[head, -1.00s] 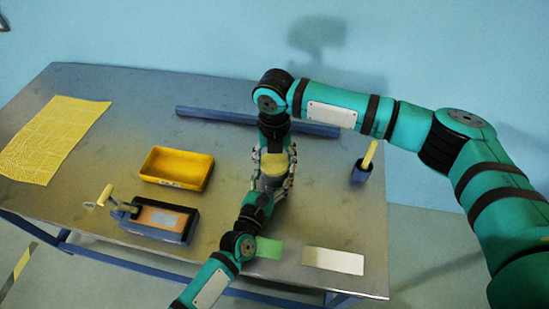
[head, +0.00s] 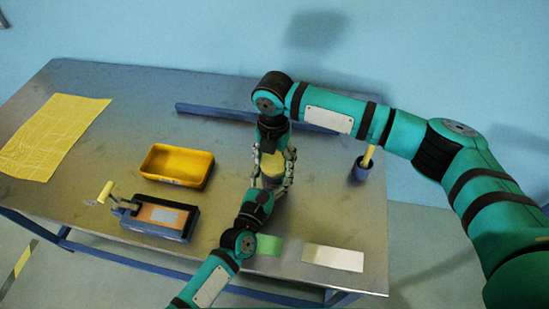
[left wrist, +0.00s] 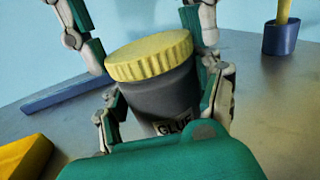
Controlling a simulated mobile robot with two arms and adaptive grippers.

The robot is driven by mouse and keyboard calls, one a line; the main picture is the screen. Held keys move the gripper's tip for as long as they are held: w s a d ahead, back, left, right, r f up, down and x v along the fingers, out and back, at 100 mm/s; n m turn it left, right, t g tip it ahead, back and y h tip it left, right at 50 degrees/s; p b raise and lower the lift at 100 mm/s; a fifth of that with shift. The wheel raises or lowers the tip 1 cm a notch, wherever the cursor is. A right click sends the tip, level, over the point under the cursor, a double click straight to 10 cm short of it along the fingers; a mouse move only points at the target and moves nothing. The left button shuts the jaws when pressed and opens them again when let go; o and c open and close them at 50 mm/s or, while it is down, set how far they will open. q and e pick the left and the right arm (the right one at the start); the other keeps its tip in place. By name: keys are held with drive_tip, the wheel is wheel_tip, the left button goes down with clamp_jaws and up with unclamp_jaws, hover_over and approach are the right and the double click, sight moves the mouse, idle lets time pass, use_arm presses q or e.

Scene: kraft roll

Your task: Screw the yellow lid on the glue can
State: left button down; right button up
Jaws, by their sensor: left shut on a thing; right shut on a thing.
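The glue can (left wrist: 158,100) is dark grey with a GLUE label and stands upright between my left gripper's fingers. The yellow lid (left wrist: 150,57), with a ribbed rim, sits on top of the can; no gap shows, but the threads are hidden. My left gripper (head: 270,187) is shut on the can from the near side. My right gripper (head: 272,163) comes down from above, its fingers on either side of the lid, shut on it. In the head view the lid (head: 271,166) is partly covered by my right gripper.
A yellow tray (head: 150,176) and a dark block with a yellow-handled crank (head: 140,228) lie left of the can. A blue bar (head: 215,113) lies behind. A blue cup (head: 359,174) with a yellow stick stands right. Green (head: 268,246) and white patches (head: 333,258) lie in front.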

drive_tip(key=m, duration=0.7)
drive_tip(key=shift+a, duration=0.25)
drive_tip(key=m, duration=0.5)
drive_tip(key=shift+w, duration=0.2)
drive_tip(key=m, duration=0.7)
drive_tip(key=shift+w, duration=0.15)
drive_tip(key=m, duration=0.5)
drive_tip(key=shift+w, duration=0.1)
drive_tip(key=m, duration=0.5)
drive_tip(key=shift+d+m, duration=0.15)
drive_tip(key=shift+m, duration=0.25)
drive_tip(key=m, duration=0.2)
drive_tip(key=shift+m, duration=0.3)
drive_tip(key=m, duration=0.5)
drive_tip(key=shift+d+f+m, duration=0.1)
drive_tip(key=shift+d+m, duration=0.05)
drive_tip(key=shift+m, duration=0.15)
drive_tip(key=m, duration=0.5)
drive_tip(key=shift+d+m, duration=0.15)
drive_tip(key=shift+m, duration=0.15)
drive_tip(key=m, duration=0.6)
drive_tip(key=shift+d, duration=0.2)
drive_tip(key=o, duration=0.8)
drive_tip(key=shift+s, duration=0.2)
